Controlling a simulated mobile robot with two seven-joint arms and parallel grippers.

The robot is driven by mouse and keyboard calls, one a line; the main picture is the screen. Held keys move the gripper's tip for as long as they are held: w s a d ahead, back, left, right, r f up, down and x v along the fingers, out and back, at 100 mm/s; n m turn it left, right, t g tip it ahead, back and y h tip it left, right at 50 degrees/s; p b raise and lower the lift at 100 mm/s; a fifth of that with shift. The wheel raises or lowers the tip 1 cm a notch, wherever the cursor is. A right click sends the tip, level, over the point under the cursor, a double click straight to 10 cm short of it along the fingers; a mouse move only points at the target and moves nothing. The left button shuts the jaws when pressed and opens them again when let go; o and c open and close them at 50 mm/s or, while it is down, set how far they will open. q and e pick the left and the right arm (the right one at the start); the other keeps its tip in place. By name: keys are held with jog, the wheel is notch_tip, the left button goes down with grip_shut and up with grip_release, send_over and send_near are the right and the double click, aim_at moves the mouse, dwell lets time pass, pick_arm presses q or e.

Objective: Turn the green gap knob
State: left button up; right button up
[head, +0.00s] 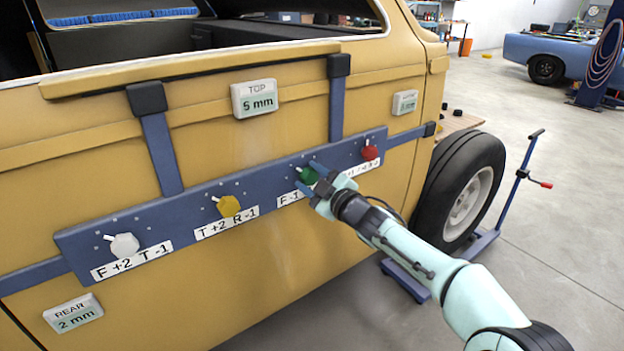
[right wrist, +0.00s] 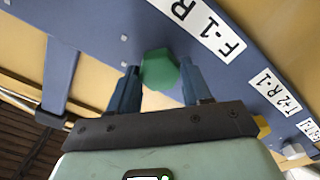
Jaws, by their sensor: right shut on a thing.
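The green knob (head: 308,175) sits on a blue bar (head: 270,180) fixed across the yellow car body. A label starting "F-1" is beside it, partly hidden by my gripper. My right gripper (head: 312,174) reaches it from the lower right, its fingers either side of the knob. In the right wrist view the green knob (right wrist: 160,69) is between the two blue fingers (right wrist: 158,88), and the gripper is shut on it. My left gripper is not in view.
White (head: 124,245), yellow (head: 228,206) and red (head: 369,152) knobs sit on the same bar. Displays read TOP 5 mm (head: 255,98) and REAR 2 mm (head: 73,313); a third (head: 405,102) is small. A wheel (head: 462,190) and a stand (head: 497,220) are at the right.

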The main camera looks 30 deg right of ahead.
jog(key=o, duration=1)
jog(key=shift+o, duration=0.2)
jog(key=shift+s, duration=0.15)
jog(key=shift+s, duration=0.3)
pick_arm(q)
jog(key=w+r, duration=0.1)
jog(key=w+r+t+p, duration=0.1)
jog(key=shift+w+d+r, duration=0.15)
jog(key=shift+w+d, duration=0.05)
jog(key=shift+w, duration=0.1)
pick_arm(e)
jog(key=s+d, duration=0.1)
jog(key=s, duration=1.1)
jog(key=shift+s, duration=0.25)
